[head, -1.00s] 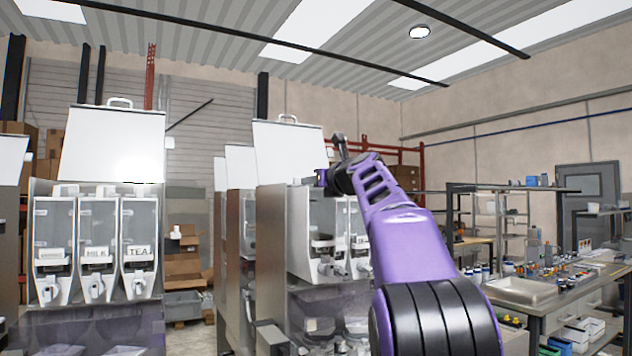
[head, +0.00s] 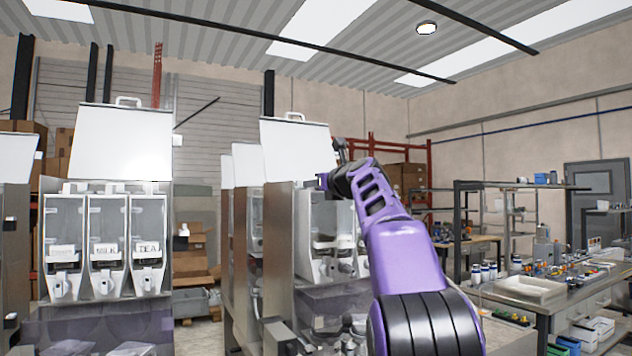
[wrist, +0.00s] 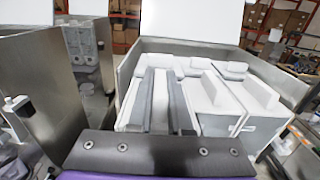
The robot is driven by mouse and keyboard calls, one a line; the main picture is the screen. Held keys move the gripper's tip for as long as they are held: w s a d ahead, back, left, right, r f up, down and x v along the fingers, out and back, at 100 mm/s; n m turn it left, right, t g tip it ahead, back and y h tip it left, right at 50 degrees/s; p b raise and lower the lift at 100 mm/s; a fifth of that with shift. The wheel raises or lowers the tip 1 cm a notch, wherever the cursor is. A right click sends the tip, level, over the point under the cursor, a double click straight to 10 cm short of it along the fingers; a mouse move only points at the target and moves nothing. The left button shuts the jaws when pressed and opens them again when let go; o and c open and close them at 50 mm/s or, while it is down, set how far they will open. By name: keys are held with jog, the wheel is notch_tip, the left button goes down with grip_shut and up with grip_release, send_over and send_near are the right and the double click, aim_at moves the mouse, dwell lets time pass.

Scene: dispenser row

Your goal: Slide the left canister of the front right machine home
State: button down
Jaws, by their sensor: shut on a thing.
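The front right machine (head: 278,235) is a steel-sided dispenser with its white lid raised, right of centre in the head view. Its clear-fronted left canister (head: 318,225) shows there, partly behind my arm. In the wrist view I look down on the light grey canister tops inside the machine. My gripper (wrist: 163,80) has two dark fingers shut on a pale ridge on top of the left canister (wrist: 132,98). The front of that canister is hidden behind my gripper's palm, so how far in it sits is unclear. Another canister (wrist: 222,118) sits to its right.
Another machine (head: 112,190) stands left with its lid up and labelled canisters, one reading TEA. The machine's steel side wall (wrist: 126,75) rises close left of my gripper. A workbench (head: 545,300) with small items stands at the right.

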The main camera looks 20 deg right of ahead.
jog(key=shift+w+a+f, duration=0.1)
jog(key=shift+w+f, duration=0.05)
jog(key=shift+w, duration=0.05)
jog(key=shift+f+b, duration=0.3)
jog(key=shift+f, duration=0.2)
